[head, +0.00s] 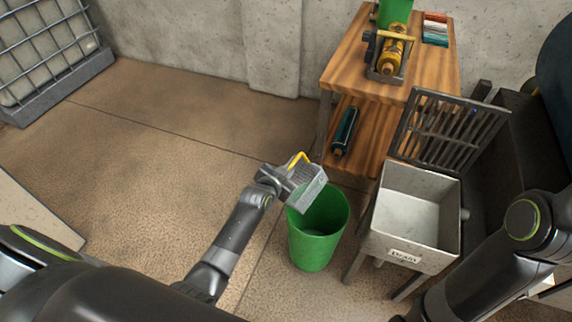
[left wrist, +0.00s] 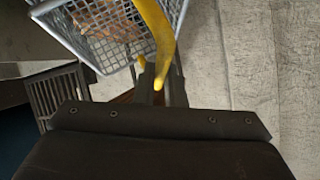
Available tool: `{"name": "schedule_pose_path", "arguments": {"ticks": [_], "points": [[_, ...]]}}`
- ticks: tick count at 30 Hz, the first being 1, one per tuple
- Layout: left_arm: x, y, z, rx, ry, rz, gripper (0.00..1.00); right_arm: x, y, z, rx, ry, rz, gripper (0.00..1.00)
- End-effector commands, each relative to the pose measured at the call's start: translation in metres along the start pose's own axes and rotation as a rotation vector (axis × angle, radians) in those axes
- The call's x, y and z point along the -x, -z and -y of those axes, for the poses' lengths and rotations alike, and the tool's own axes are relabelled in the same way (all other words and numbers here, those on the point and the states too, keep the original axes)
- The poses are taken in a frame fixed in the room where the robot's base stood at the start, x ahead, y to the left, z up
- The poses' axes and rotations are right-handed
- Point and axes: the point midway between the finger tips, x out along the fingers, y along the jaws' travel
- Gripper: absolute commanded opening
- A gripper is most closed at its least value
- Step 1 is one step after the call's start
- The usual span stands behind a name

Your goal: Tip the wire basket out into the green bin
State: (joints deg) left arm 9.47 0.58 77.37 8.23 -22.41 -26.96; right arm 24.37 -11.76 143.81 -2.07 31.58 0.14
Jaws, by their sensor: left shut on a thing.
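My left gripper (head: 293,170) is shut on the yellow handle (left wrist: 158,42) of the wire basket. The grey wire basket (head: 309,190) is held tilted over the left rim of the green bin (head: 318,240). The bin stands upright on the floor; the part of its inside that shows looks empty. In the left wrist view the basket's mesh (left wrist: 90,48) shows beyond the handle. Something brown shows at the mesh; I cannot tell whether it is inside or behind. My right gripper is out of view.
A white sink labelled drain (head: 405,225) stands just right of the bin, with a dark rack (head: 450,130) behind it. A wooden shelf table (head: 340,75) with bottles stands behind. The floor (head: 130,150) at left is clear.

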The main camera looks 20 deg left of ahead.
Motion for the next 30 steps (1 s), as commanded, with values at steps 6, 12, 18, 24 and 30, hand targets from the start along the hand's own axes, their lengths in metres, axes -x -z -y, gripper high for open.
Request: {"name": "schedule_pose_path", "arguments": {"ticks": [6,12,18,24,30], "points": [[0.006,0.014,0.004,-0.093,0.017,0.083,0.0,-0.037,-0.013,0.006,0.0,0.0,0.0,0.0],[0.009,0.02,0.005,-0.208,0.041,0.185,0.0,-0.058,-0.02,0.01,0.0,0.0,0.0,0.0],[0.011,0.022,0.007,-0.304,0.062,0.27,0.0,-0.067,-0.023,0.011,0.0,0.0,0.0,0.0],[0.011,0.021,0.007,-0.317,0.066,0.282,0.0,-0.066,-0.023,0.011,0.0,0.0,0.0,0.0],[0.011,0.021,0.007,-0.316,0.066,0.281,0.0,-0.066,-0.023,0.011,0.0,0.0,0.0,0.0]]}}
